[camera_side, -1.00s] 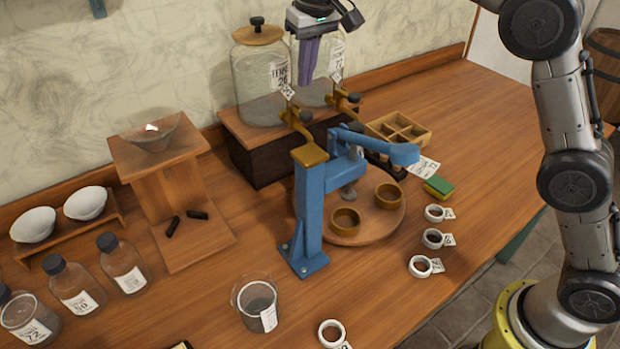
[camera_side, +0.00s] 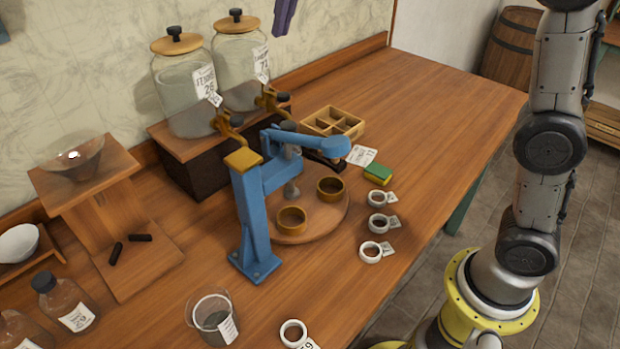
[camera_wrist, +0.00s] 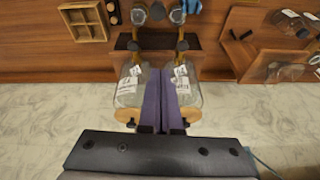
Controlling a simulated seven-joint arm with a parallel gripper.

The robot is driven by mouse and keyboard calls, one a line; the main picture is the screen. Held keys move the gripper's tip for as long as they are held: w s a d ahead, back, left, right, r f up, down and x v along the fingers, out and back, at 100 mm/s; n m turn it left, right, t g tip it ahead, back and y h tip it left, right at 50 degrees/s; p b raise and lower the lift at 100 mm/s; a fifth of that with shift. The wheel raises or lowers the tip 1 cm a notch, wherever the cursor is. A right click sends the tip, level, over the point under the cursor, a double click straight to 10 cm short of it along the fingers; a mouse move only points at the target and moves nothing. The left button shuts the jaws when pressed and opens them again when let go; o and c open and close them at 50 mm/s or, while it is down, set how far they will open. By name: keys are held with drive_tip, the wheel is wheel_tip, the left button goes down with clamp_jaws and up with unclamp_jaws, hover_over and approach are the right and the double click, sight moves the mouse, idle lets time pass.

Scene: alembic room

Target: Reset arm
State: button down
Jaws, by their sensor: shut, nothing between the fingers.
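My gripper (camera_side: 284,14) shows only by its purple fingertips at the top edge of the side view, above and right of the two glass jars. In the wrist view, its two purple fingers (camera_wrist: 167,103) are pressed together with nothing between them. My grey arm stands at the right of the side view, on its yellow base beside the table. The gripper touches nothing that I can see.
Two lidded jars (camera_side: 184,88) with brass taps stand on a wooden block. A blue press (camera_side: 250,215) stands over a round board with two brass cups (camera_side: 291,219). A divided box (camera_side: 334,122), sponge (camera_side: 378,174) and white rings (camera_side: 377,198) lie nearby. The table's far right is clear.

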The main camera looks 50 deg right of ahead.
drive_tip(key=s+d+f+t, duration=0.1)
drive_tip(key=s+d, duration=0.2)
drive_tip(key=s, duration=0.7)
drive_tip(key=s+d+f, duration=0.1)
drive_tip(key=s+d, duration=0.2)
drive_tip(key=s, duration=0.6)
drive_tip(key=s+d+f+n, duration=0.1)
drive_tip(key=s+f, duration=0.8)
drive_tip(key=f, duration=0.5)
drive_tip(key=shift+s+f+t, duration=0.25)
drive_tip(key=shift+t, duration=0.05)
drive_tip(key=shift+d, duration=0.1)
